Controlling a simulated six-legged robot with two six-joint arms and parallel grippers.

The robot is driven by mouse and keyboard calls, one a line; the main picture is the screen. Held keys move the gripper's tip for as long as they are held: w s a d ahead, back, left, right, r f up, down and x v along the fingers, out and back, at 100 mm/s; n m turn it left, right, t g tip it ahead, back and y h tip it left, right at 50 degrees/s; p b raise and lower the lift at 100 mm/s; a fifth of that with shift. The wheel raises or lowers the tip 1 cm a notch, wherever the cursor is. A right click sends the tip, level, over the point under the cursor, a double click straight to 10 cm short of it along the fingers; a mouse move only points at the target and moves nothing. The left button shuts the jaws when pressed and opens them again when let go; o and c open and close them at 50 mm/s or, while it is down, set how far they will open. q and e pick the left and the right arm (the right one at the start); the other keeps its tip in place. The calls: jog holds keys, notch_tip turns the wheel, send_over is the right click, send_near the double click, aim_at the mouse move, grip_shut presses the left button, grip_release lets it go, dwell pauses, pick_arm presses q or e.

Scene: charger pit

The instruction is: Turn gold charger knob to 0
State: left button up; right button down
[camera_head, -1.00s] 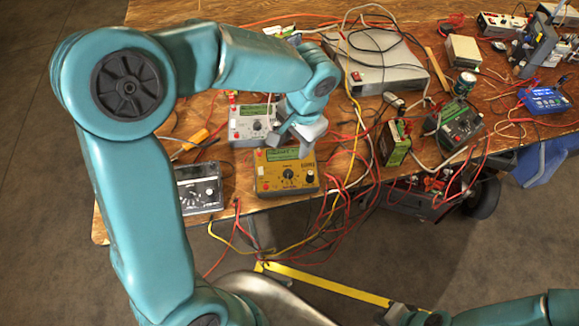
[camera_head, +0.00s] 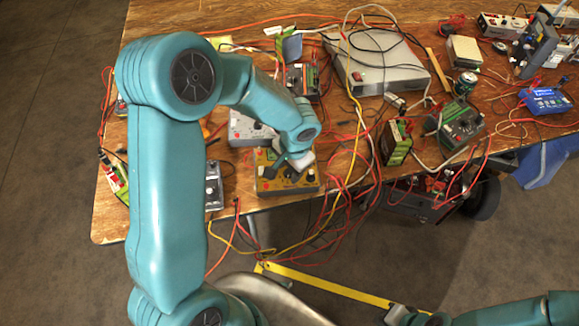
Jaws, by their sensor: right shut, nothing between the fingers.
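The gold charger (camera_head: 270,187) sits near the front edge of the wooden table, with red wires at its right side. Its dial knob (camera_head: 289,175) shows just below my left gripper. My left gripper (camera_head: 283,166) reaches over the charger's face from above and covers its display and part of its top. I cannot tell whether its fingers touch the charger or are apart. My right gripper (camera_head: 412,317) is low at the bottom edge, away from the table, shut and empty.
A grey charger (camera_head: 248,130) stands right behind the gold one, partly behind my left arm. Another small device (camera_head: 214,185) is to its left. Loose red and yellow wires (camera_head: 335,190) lie to the right. A green charger (camera_head: 394,143) and a large grey box (camera_head: 375,62) stand further right.

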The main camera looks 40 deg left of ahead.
pick_arm(q)
grip_shut()
jog(key=shift+f+n+b, duration=0.2)
jog(key=shift+n+b, duration=0.3)
jog(key=shift+b, duration=0.25)
jog(key=n+b, duration=0.6)
jog(key=b, duration=0.1)
jog(key=shift+n+h, duration=0.3)
jog(key=shift+h, duration=0.1)
jog(key=n+b, duration=0.4)
jog(key=n, duration=0.1)
jog(key=shift+a, duration=0.1)
jog(key=n+t+b, duration=0.1)
jog(key=n+b, duration=0.2)
jog(key=n, duration=0.2)
jog(key=shift+r+h, duration=0.15)
jog(key=shift+h, duration=0.15)
jog(key=shift+n, duration=0.3)
